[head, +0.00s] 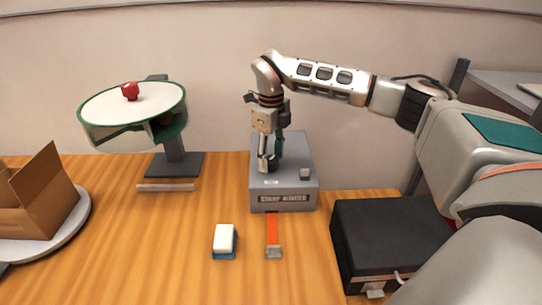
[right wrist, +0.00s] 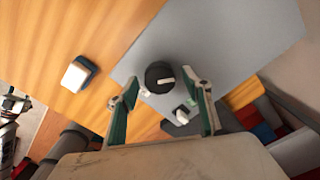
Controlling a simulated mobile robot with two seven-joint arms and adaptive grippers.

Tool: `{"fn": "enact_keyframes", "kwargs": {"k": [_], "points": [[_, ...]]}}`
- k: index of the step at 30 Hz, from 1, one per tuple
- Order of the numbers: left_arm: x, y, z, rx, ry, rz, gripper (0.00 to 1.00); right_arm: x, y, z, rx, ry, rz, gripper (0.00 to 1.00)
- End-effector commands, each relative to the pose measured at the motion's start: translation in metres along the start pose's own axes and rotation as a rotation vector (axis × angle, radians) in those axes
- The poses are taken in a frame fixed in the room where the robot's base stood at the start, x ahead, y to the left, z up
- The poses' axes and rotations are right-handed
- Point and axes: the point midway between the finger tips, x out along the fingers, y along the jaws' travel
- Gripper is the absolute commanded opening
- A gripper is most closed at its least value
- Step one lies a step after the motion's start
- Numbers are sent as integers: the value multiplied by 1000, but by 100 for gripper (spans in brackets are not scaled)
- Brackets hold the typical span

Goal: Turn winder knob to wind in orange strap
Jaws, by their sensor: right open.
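The grey strap winder box (head: 297,185) stands on the wooden table, with a lettered plate on its front. A flat orange strap (head: 272,228) comes out of its front and ends in a metal clip (head: 274,252) on the table. My right gripper (head: 272,160) points down over the box top. In the right wrist view the round black knob (right wrist: 158,78) with a pale pointer mark shows between and just beyond the open fingertips (right wrist: 160,90). I cannot tell whether the fingers touch it. The gripper hides the knob in the head view. My left gripper is out of view.
A black case (head: 385,235) lies right of the winder. A blue and white block (head: 224,239) lies left of the strap. A round white-and-green device with a red knob (head: 130,92) stands back left, and a cardboard box (head: 38,200) at far left.

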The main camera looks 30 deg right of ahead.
Motion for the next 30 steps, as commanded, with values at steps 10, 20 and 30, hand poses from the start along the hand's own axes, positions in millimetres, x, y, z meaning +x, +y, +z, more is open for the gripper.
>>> {"fn": "enact_keyframes", "kwargs": {"k": [10, 20, 30], "points": [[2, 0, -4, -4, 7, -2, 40, 0, 0, 0, 0, 0, 0, 11], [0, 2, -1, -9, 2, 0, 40, -1, 0, 0, -46, -1, 0, 11], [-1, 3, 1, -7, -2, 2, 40, -1, -1, 0, -280, -1, -1, 11]]}}
